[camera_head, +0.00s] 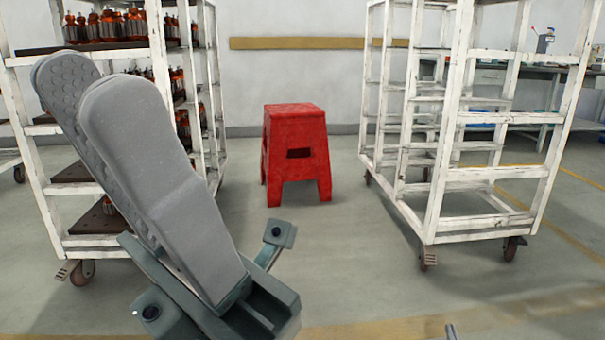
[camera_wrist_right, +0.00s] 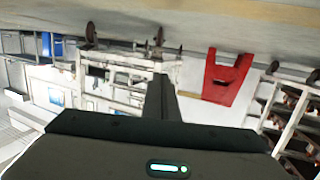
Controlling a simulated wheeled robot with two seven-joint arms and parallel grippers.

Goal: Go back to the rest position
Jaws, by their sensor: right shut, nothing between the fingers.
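My left gripper (camera_head: 98,82) is large and close in the head view, at the left, with its two grey fingers pointing up. The bumpy inner pad of the farther finger shows past the smooth nearer one, so the fingers stand somewhat apart, with nothing seen between them. My right gripper (camera_wrist_right: 162,88) shows in the right wrist view as a dark narrow finger shape, shut and empty. In the head view only a small grey tip at the bottom edge, right of centre, may belong to the right arm.
A white rack (camera_head: 160,120) with dark shelves of copper-wound parts stands behind my left gripper. A red stool (camera_head: 296,125) stands by the wall. An empty white wheeled rack (camera_head: 440,190) is at the right, with a workbench (camera_head: 545,70) behind.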

